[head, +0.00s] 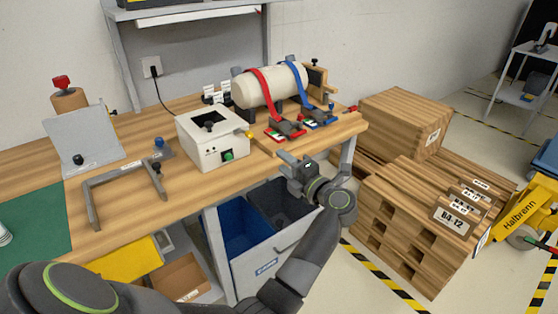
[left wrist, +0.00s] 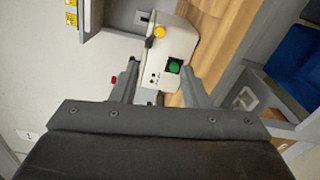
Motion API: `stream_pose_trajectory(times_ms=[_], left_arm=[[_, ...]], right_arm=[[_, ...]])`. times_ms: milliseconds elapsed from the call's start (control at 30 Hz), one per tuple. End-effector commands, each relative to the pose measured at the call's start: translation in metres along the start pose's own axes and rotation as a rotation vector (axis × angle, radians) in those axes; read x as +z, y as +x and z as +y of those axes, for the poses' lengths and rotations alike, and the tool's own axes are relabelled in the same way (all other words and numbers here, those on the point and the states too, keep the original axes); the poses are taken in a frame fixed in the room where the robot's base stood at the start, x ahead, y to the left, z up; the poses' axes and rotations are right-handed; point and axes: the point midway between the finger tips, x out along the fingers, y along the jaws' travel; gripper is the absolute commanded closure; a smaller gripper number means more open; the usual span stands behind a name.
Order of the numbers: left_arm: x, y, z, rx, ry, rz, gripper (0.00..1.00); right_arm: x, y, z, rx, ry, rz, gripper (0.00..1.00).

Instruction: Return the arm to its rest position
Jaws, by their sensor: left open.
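My left arm (head: 310,255) comes in from the lower left and reaches out to the front edge of the workbench (head: 190,195). My left gripper (head: 291,161) is just in front of the bench edge, below the strapped cylinder. In the left wrist view its two fingers (left wrist: 158,84) stand apart with nothing held between them. Beyond them is the white box with a green button (left wrist: 175,67), which also stands on the bench in the head view (head: 212,137). My right gripper is not in view.
A cream cylinder (head: 270,87) with red and blue straps lies at the back of the bench. Blue and dark bins (head: 238,222) sit below the gripper. Wooden crates (head: 400,225) stand to the right. A grey frame (head: 92,204) stands on the bench at left.

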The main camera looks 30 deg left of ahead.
Motion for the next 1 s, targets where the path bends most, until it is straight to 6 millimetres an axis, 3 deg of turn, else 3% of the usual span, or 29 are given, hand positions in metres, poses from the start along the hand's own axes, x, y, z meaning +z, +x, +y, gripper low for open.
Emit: stream_pose_trajectory(times_ms=[500, 767, 867, 967, 1000], left_arm=[[0.001, -0.006, -0.001, 0.000, 0.001, 0.001, 0.59], [0.000, -0.004, -0.005, 0.016, 0.022, -0.009, 0.59], [-0.004, 0.001, -0.021, 0.083, 0.111, -0.056, 0.59], [-0.008, 0.003, -0.055, 0.190, 0.287, -0.165, 0.59], [-0.011, 0.002, -0.075, 0.233, 0.377, -0.228, 0.59]], right_arm=[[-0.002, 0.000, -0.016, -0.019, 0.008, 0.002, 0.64], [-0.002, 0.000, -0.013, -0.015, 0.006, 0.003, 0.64], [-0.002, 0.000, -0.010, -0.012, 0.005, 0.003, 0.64], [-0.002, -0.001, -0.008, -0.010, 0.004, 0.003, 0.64], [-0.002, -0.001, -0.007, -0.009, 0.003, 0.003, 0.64]])
